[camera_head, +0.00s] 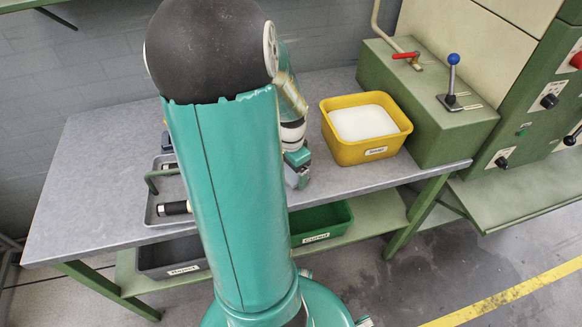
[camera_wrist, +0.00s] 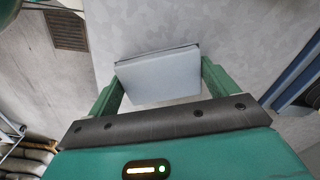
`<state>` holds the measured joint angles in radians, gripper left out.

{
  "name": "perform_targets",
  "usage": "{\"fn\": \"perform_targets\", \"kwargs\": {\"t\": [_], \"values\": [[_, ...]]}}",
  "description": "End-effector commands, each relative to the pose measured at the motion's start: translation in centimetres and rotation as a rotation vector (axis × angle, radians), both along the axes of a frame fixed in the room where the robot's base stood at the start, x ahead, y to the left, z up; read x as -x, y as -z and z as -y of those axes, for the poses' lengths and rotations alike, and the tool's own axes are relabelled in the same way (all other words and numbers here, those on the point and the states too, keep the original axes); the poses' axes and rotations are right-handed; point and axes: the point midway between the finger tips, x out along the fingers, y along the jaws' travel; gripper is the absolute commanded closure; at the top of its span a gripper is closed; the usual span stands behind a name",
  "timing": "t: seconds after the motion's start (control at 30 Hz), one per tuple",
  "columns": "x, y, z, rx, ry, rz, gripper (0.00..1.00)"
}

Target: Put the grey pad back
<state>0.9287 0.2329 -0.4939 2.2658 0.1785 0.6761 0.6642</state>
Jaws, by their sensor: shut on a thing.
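The grey pad (camera_wrist: 160,75) is a flat light-grey block between the two green fingers of my gripper (camera_wrist: 162,88) in the wrist view. My gripper is shut on it, with a finger at each side. In the head view my gripper (camera_head: 297,166) is near the table's front edge, left of the yellow bin, partly hidden behind my arm. A small grey part of the pad (camera_head: 303,180) shows below it there. I cannot tell whether the pad touches the tabletop.
A grey tray (camera_head: 154,212) with black-handled tools lies on the table (camera_head: 100,150), partly behind my arm. The yellow bin (camera_head: 345,150) with white contents stands right, beside a green machine box (camera_head: 428,120). A green bin (camera_head: 325,222) and dark bin (camera_head: 165,262) sit below.

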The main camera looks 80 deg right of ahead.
Motion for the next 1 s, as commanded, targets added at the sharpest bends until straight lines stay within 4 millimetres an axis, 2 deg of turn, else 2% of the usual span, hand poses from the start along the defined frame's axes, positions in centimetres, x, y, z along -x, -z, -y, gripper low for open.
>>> {"fn": "perform_targets", "kwargs": {"t": [0.07, 0.1, 0.17, 0.43, 0.57, 1.0], "values": [[0.0, 0.2, 0.0, -0.001, -0.001, -0.002, 0.43], [0.0, 0.3, 0.0, -0.001, -0.001, -0.002, 0.13], [0.0, 0.3, 0.0, -0.001, -0.001, -0.001, 0.01], [0.0, 0.1, 0.1, 0.000, -0.001, 0.000, 0.00], [-0.1, -1.0, 0.3, 0.003, -0.002, 0.002, 0.00], [0.0, -9.8, 0.3, 0.003, -0.002, 0.001, 0.00]]}}
